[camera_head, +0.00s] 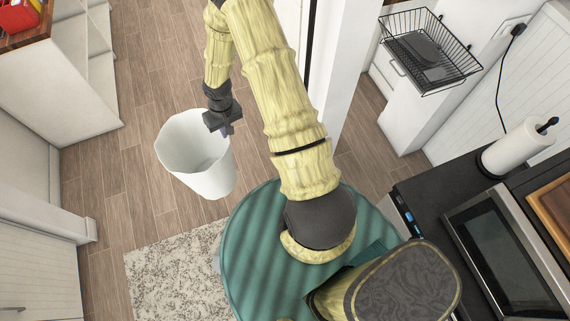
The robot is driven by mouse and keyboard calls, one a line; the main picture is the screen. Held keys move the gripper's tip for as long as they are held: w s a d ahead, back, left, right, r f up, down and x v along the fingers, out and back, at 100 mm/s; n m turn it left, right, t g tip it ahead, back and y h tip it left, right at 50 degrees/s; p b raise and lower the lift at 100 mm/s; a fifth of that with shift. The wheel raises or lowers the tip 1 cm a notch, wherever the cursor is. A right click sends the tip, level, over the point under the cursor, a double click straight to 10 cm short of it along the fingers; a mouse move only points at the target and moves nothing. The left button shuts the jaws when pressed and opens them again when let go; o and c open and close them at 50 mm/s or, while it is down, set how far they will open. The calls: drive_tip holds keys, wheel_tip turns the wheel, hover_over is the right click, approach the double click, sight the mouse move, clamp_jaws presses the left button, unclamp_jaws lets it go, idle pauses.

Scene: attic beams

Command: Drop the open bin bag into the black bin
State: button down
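The open bin bag (209,178) is white, with a wide mouth facing up and a tapered body. It shows left of centre, with the wood floor around it in the picture. My gripper (225,130) is at the right side of its rim and appears shut on it. The fingertips are small and partly hidden by the dark gripper body. I cannot tell how high the bag's bottom is above the floor. No black bin can be made out in this view.
A speckled rug (170,278) lies below the bag in the picture. White shelves (85,85) stand at the left. At the right are a wire basket (430,50), a paper towel roll (518,147) and a dark counter (440,195). Bare floor (150,60) shows behind the bag.

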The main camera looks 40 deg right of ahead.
drive_tip(key=shift+s+a, duration=0.1)
drive_tip(key=shift+s, duration=0.1)
drive_tip(key=shift+f+b, duration=0.2)
drive_tip(key=shift+b, duration=0.1)
drive_tip(key=s+d+f+n+g+b, duration=0.1)
drive_tip(key=s+d+f+n+b, duration=0.2)
drive_tip(key=d+f+n+b, duration=0.75)
drive_tip(key=s+d+f+n+b, duration=0.3)
drive_tip(key=d+f+n+b, duration=0.35)
drive_tip(key=f+b, duration=0.55)
wheel_tip(320, 180, down, 13)
drive_tip(key=s+d+n+h+b, duration=0.1)
drive_tip(key=s+d+b, duration=0.1)
drive_tip(key=b, duration=1.2)
drive_tip(key=shift+d+r+n+b, duration=0.15)
drive_tip(key=shift+d+n+b, duration=0.05)
drive_tip(key=shift+n+b, duration=0.2)
